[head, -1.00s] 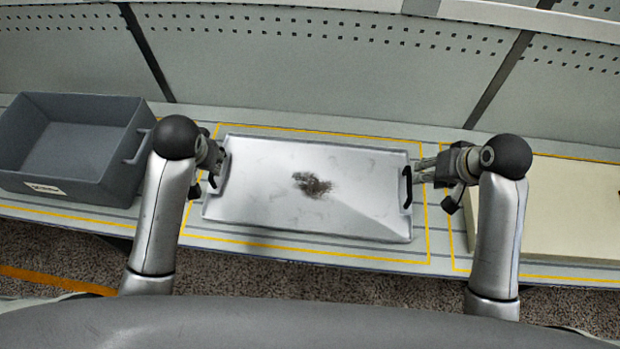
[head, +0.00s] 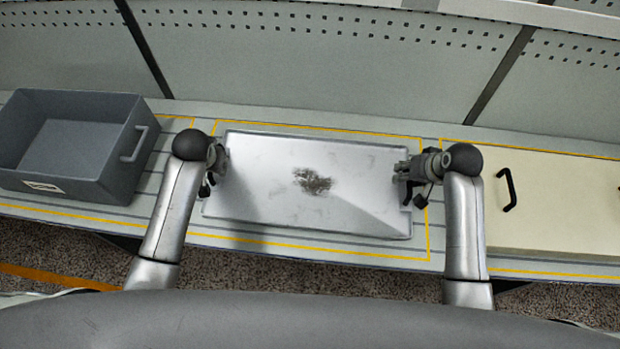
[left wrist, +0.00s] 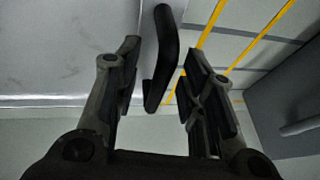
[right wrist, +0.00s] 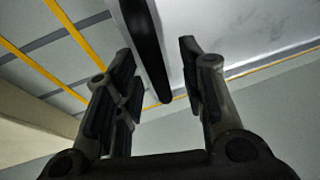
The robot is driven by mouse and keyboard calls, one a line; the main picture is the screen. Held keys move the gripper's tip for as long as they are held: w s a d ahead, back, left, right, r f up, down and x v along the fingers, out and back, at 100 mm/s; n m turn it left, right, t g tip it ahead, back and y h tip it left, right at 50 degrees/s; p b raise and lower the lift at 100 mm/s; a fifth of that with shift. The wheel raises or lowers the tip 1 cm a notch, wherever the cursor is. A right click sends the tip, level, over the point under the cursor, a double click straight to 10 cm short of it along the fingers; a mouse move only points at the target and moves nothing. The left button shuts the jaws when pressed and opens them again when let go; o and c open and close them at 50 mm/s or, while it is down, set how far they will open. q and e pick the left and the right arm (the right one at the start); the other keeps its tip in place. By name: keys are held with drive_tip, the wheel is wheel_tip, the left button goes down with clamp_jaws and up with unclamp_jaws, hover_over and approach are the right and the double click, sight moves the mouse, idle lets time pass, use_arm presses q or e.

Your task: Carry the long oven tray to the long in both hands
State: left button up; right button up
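The long oven tray (head: 270,190) is a shallow silver metal tray with a dark burnt stain in its middle. It lies on the shelf inside a yellow outline. My left gripper (head: 220,160) is at its left end. In the left wrist view the open fingers (left wrist: 160,75) stand either side of the tray's black handle (left wrist: 164,55), with gaps on both sides. My right gripper (head: 402,170) is at the tray's right end. In the right wrist view its open fingers (right wrist: 158,75) stand either side of the other black handle (right wrist: 145,45). In the head view the grippers hide both handles.
A grey bin (head: 95,180) with a handle stands left of the tray. A cream board or box (head: 560,215) with black handles lies to the right in another yellow outline. A perforated grey panel (head: 330,70) rises behind the shelf.

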use_arm(q)
clamp_jaws()
use_arm(e)
clamp_jaws()
idle(0.4)
use_arm(q)
drive_tip(key=shift+w+r, duration=0.15)
drive_tip(key=shift+r, duration=0.05)
use_arm(e)
drive_tip(key=shift+w+r, duration=0.15)
drive_tip(key=shift+r, duration=0.05)
